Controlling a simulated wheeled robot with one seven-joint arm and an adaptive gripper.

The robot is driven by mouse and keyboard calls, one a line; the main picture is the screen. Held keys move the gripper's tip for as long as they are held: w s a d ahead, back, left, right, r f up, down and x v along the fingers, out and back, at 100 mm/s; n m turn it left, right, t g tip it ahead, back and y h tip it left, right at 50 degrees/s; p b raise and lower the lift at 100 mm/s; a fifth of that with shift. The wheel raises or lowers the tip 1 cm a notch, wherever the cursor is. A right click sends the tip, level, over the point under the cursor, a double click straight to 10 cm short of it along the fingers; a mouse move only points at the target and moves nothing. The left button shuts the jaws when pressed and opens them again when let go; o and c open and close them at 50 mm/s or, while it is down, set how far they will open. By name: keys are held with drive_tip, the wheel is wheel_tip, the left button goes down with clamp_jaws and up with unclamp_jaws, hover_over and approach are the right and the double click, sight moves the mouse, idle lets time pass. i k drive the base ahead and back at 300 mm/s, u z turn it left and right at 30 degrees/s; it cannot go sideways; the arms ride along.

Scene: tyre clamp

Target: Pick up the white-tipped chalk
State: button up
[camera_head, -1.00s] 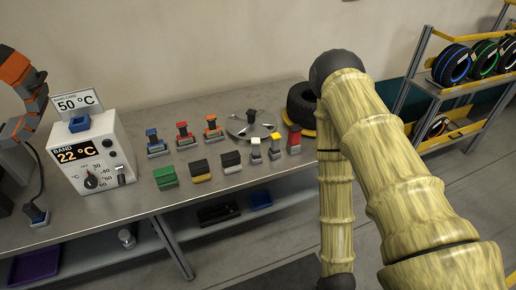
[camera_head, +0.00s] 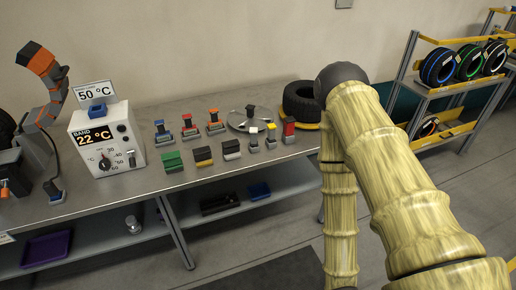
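A small grey upright piece with a white tip (camera_head: 254,138) stands on the metal workbench (camera_head: 255,92). I take it to be the white-tipped chalk, though it is small in the picture. It stands just left of a similar piece with a yellow tip (camera_head: 271,136). A taller red piece (camera_head: 289,130) stands to their right. My arm comes in from the right and folds downward, right of the bench items. My gripper is out of view below the picture.
Blocks in green (camera_head: 172,161), yellow-black (camera_head: 203,156) and white-black (camera_head: 231,149) stand left of the chalk. A round metal disc (camera_head: 250,121) and a tyre (camera_head: 300,101) lie behind. A control box (camera_head: 107,143) stands left. A tyre rack (camera_head: 447,85) stands right.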

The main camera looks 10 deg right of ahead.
sight(254, 131)
drive_tip(key=u, duration=1.65)
drive_tip(key=i, duration=0.8)
drive_tip(key=z, duration=1.05)
